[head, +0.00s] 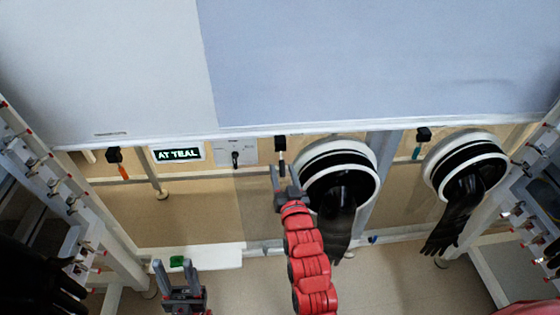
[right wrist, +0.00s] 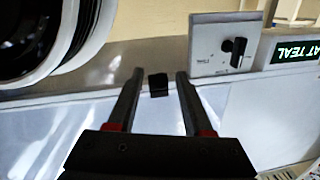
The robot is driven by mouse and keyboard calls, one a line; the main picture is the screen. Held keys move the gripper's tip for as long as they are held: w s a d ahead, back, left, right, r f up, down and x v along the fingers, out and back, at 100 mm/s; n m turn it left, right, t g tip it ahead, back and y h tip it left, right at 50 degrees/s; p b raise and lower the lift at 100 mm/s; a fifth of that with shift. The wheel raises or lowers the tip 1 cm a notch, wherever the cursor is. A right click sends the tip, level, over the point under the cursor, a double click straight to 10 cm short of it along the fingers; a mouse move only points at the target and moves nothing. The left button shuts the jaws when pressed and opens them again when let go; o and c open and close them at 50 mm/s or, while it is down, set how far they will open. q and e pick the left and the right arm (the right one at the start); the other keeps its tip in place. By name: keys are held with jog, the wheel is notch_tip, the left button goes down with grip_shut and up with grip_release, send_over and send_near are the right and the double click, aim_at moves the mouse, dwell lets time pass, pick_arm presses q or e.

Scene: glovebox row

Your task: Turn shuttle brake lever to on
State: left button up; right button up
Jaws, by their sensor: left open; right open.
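A pale plate (head: 236,152) on the front of the row bears a small black lever (head: 235,158), which hangs roughly downward. The plate and lever (right wrist: 237,51) also show in the right wrist view; the print is too small to read. Right of it a black block (head: 280,142) with a stem below sits under the hood edge. I cannot tell which is the shuttle brake lever. My right gripper (head: 284,176) is open just below that block; in the right wrist view the block (right wrist: 158,82) appears between its fingers (right wrist: 159,88). My left gripper (head: 175,279) is open and empty, low down.
A lit sign (head: 178,154) reads "AT TEAL". Black blocks with an orange handle (head: 123,172) and a teal handle (head: 415,152) hang along the edge. Two round glove ports (head: 370,160) with black gloves are to the right.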

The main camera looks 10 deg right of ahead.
aim_at(280, 162)
jog(key=shift+w+a, duration=0.2)
jog(key=shift+w, duration=1.9)
jog(key=shift+c, duration=0.3)
grip_shut()
